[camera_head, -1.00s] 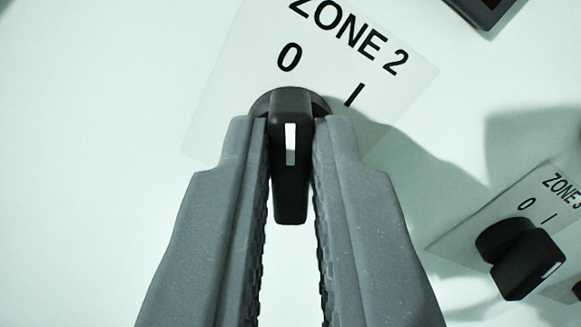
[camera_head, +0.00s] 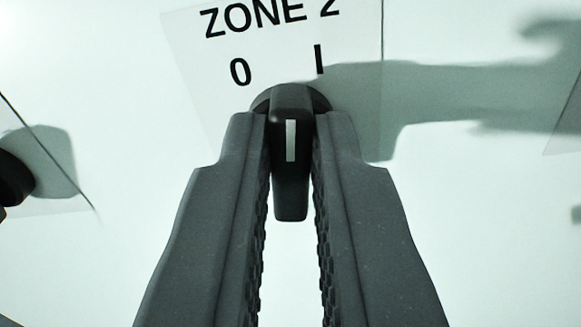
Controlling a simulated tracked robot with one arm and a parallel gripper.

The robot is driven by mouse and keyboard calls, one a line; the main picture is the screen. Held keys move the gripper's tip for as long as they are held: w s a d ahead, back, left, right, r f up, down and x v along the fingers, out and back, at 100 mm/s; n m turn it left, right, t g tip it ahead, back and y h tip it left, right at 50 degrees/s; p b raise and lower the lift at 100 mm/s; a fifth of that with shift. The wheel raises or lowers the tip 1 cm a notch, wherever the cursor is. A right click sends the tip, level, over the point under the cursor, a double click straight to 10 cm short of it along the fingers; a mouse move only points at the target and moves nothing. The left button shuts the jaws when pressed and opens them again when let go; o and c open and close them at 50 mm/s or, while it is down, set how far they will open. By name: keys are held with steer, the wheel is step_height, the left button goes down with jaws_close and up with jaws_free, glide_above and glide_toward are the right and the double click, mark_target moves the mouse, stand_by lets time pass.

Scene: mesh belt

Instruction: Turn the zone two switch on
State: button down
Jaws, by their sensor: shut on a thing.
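The zone two switch is a black knob (camera_head: 290,190) with a white pointer line, in the upper middle of the view. Its label plate (camera_head: 203,62) reads "ZONE 2", with "0" at upper left of the knob and "I" at upper right. My gripper (camera_head: 290,135) is shut on the knob, one grey finger on each side. The round base of the knob is partly hidden by the fingers.
Another black knob (camera_head: 14,178) is cut off at the left edge, with part of its plate. A wide shadow (camera_head: 440,95) falls across the panel at right.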

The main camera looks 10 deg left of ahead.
steer(key=shift+d+f+m, duration=0.1)
steer(key=shift+m, duration=0.85)
steer(key=shift+d+f+m, duration=0.1)
steer(key=shift+m, duration=0.85)
steer(key=c, duration=1.5)
jaws_free()
steer(key=shift+w, duration=0.1)
steer(key=s+b, duration=0.3)
steer(key=s, duration=1.1)
